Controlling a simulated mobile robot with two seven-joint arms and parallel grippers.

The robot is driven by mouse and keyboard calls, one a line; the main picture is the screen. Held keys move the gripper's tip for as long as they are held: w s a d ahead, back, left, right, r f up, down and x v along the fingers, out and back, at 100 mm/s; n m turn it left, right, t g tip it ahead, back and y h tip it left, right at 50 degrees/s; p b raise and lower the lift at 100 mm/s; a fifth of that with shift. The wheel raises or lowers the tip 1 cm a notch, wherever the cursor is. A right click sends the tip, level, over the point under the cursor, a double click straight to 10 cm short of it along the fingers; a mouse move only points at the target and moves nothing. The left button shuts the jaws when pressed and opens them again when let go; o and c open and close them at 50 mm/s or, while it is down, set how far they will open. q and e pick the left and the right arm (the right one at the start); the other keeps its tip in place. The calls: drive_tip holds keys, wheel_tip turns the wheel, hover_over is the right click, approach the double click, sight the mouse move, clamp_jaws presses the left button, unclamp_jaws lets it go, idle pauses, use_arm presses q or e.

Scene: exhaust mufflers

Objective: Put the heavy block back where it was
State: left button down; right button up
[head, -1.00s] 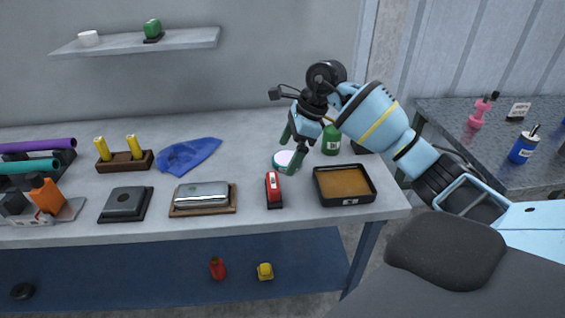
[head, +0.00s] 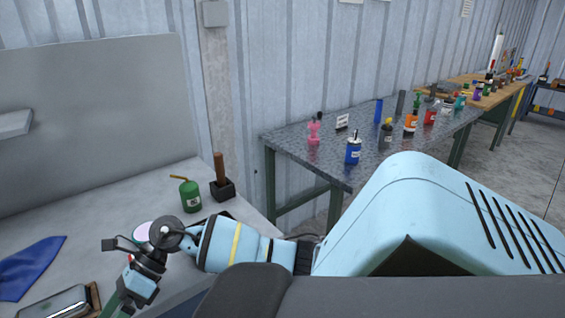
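My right gripper (head: 118,304) hangs at the lower left of the head view, above the near part of the grey bench (head: 90,212). Its green fingers run out of the bottom edge, so I cannot tell their opening or whether anything is between them. My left gripper is not in view. No thing here can be surely named as the heavy block. A dark block with an upright wooden handle (head: 221,188) stands at the bench's right end, beyond my gripper and apart from it.
A green can (head: 190,196) stands beside the handled block. A blue cloth (head: 30,267) and a silver case (head: 66,302) lie at lower left. To the right, a speckled table (head: 285,138) carries a pink bottle (head: 314,131), a blue can (head: 353,150) and several other items. Grey floor (head: 515,155) shows at far right.

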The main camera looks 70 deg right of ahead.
drive_tip(key=s+a+f+m+t+y, duration=0.35)
drive_tip(key=a+m+t, duration=0.2)
drive_tip(key=m, duration=0.35)
drive_tip(key=s+d+f+m+t+h, duration=0.25)
drive_tip(key=s+f+m+h, duration=0.45)
drive_tip(key=m, duration=0.6)
drive_tip(key=s+d+f+m+t+h, duration=0.2)
drive_tip(key=s+f+m+t+h, duration=0.4)
drive_tip(key=m, duration=0.7)
drive_tip(key=s+f+m+g, duration=0.4)
drive_tip(key=s+f, duration=0.1)
drive_tip(key=s, duration=0.4)
drive_tip(key=s+f+m+g+h, duration=0.1)
drive_tip(key=s+f+m+g, duration=0.3)
drive_tip(key=s, duration=0.5)
drive_tip(key=shift+s+a+f+g, duration=0.15)
drive_tip(key=shift+s+f+g, duration=0.3)
drive_tip(key=shift+f, duration=0.4)
